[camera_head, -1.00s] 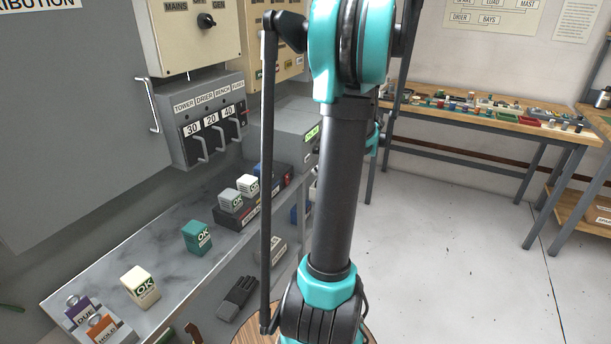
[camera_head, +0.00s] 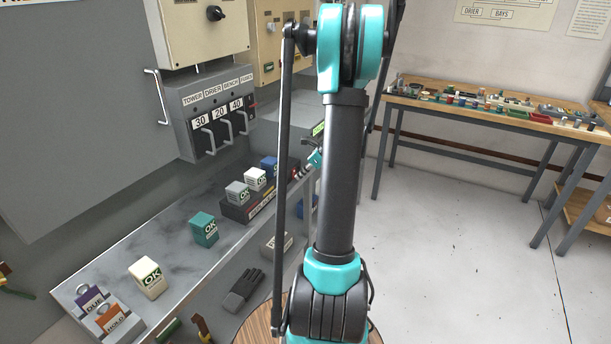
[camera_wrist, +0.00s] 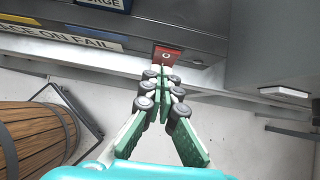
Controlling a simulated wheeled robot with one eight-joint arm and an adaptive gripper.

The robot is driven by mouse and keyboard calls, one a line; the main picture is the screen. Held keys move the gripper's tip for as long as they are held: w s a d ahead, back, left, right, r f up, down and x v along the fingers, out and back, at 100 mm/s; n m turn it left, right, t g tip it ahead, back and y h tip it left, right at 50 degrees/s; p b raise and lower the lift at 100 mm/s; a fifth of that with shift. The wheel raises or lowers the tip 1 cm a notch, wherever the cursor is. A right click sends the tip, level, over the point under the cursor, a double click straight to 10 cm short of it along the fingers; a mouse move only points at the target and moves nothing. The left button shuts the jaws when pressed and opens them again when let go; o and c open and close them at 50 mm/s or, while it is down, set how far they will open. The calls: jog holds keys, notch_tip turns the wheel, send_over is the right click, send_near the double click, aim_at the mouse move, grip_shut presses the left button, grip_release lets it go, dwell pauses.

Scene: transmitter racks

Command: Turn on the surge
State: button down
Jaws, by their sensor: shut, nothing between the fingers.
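In the wrist view my gripper (camera_wrist: 163,72) is shut and empty, its green fingers drawn together. Its tips are at or just in front of a small red plate with a round detail (camera_wrist: 167,57) on the edge of a dark grey unit (camera_wrist: 190,38). I cannot tell whether they touch. My fingertips are not clear there.
The grey shelf (camera_head: 180,262) holds a teal OK block (camera_head: 204,229), a white OK block (camera_head: 147,278) and others. A breaker panel (camera_head: 213,115) with handles is above. A wooden barrel (camera_wrist: 35,140) stands below left in the wrist view. The floor (camera_head: 450,230) right is clear.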

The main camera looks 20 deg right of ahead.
jog(key=shift+w+a+f, duration=0.15)
jog(key=shift+w+a, duration=0.1)
jog(key=shift+w, duration=0.05)
jog(key=shift+s+d, duration=0.1)
jog(key=shift+r, duration=0.85)
